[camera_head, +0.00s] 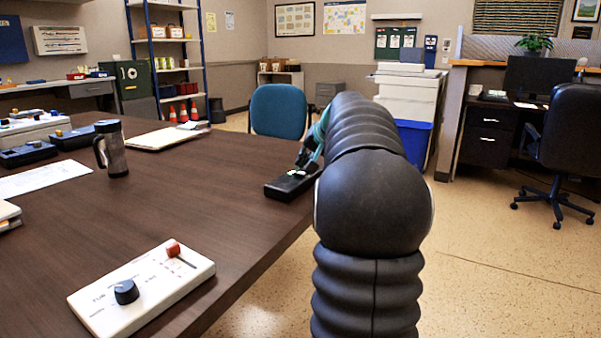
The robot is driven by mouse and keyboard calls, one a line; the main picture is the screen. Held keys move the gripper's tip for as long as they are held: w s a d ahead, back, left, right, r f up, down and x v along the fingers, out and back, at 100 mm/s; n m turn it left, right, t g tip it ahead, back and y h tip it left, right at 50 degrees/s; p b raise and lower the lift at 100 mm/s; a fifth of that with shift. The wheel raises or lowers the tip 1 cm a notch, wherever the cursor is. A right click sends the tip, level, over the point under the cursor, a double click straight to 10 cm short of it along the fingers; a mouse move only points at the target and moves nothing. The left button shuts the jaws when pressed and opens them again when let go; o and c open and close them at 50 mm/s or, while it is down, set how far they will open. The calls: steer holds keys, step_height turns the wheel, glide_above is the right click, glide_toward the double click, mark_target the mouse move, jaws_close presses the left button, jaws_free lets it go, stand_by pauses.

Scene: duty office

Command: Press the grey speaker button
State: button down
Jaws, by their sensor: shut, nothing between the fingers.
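A small black box (291,185) with small pale marks or buttons on top lies near the right edge of the brown table. My gripper (304,160) is shut and empty, with its fingertips at the far end of this box's top. My own arm hides part of the gripper and the box's right side. I cannot tell whether the fingertips touch the box. I cannot make out which of its small parts is the grey speaker button.
On the table (215,190) are a white control panel (143,287) with a black knob and red lever, a dark travel mug (112,150) and a clipboard (167,138). More black devices (27,154) stand at left. A teal chair (278,112) stands behind the table.

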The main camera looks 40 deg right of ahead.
mark_target(303, 173)
steer(key=shift+r+p, duration=2.4)
steer(key=shift+r, duration=0.6)
steer(key=shift+a, duration=0.1)
